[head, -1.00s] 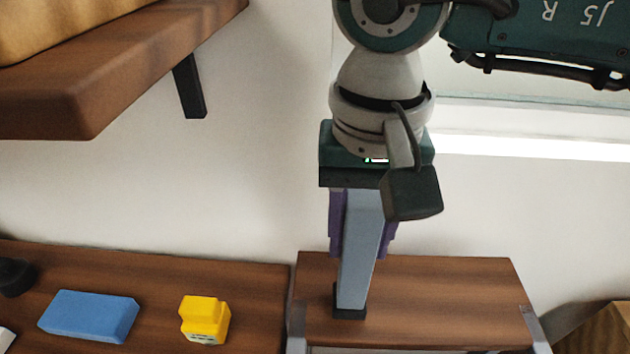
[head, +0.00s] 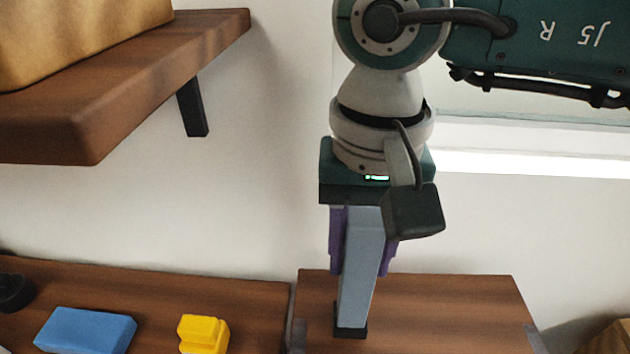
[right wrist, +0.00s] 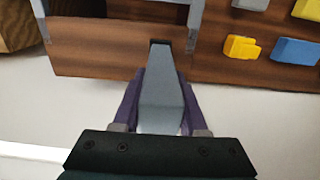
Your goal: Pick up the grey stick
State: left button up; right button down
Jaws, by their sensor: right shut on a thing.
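The grey stick (head: 357,298) hangs upright in the head view, a long blue-grey bar with a dark block at its lower end. My right gripper (head: 362,262) points down with its purple fingers on both sides of the stick, shut on it. In the right wrist view the stick (right wrist: 162,103) runs between the two fingers (right wrist: 160,112), its dark end against the brown wood. I cannot tell whether that end touches the counter. My left gripper is not in view.
A blue block (head: 85,331) and a yellow block (head: 203,334) lie on the brown counter (head: 250,300) at left. A brown surface (head: 450,310) lies under the stick, clear to its right. A wooden shelf (head: 150,75) juts out at upper left.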

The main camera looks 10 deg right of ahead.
notch_tip(320, 180, up, 20)
jog(key=b, duration=0.3)
jog(key=c, duration=0.9)
grip_release()
jog(key=shift+f, duration=0.15)
jog(key=shift+c, duration=0.2)
grip_shut()
jog(key=shift+d, duration=0.15)
